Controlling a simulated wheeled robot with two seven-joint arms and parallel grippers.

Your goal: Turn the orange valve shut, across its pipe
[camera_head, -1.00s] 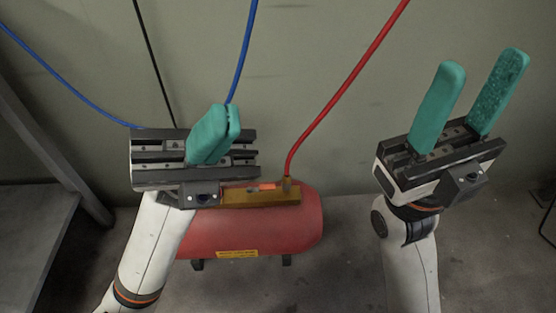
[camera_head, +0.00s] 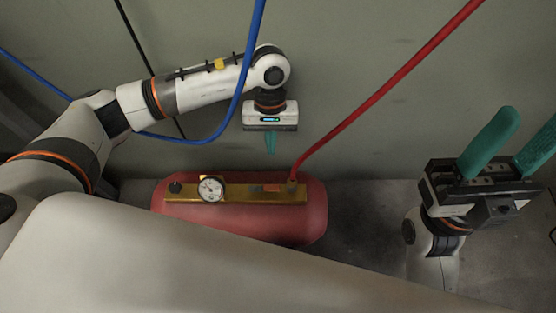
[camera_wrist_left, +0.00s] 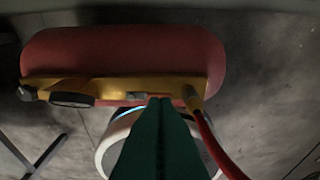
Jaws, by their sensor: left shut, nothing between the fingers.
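The small orange valve handle (camera_head: 271,188) is on the brass pipe (camera_head: 235,193) on top of the red tank (camera_head: 240,225). It appears to lie along the pipe, left of the red hose's fitting. My left gripper (camera_head: 271,152) is shut and empty, pointing down above and behind the valve in the head view. In the left wrist view its green fingers (camera_wrist_left: 160,101) overlap the picture of the pipe and partly hide the valve, so contact is unclear. My right gripper (camera_head: 521,132) is open and empty, pointing up at the right.
A round gauge (camera_head: 211,188) and a black knob (camera_head: 175,187) sit on the pipe's left part. A red hose (camera_head: 385,90) rises from its right end. A blue hose (camera_head: 245,70) hangs by my left arm. The wall is close behind the tank.

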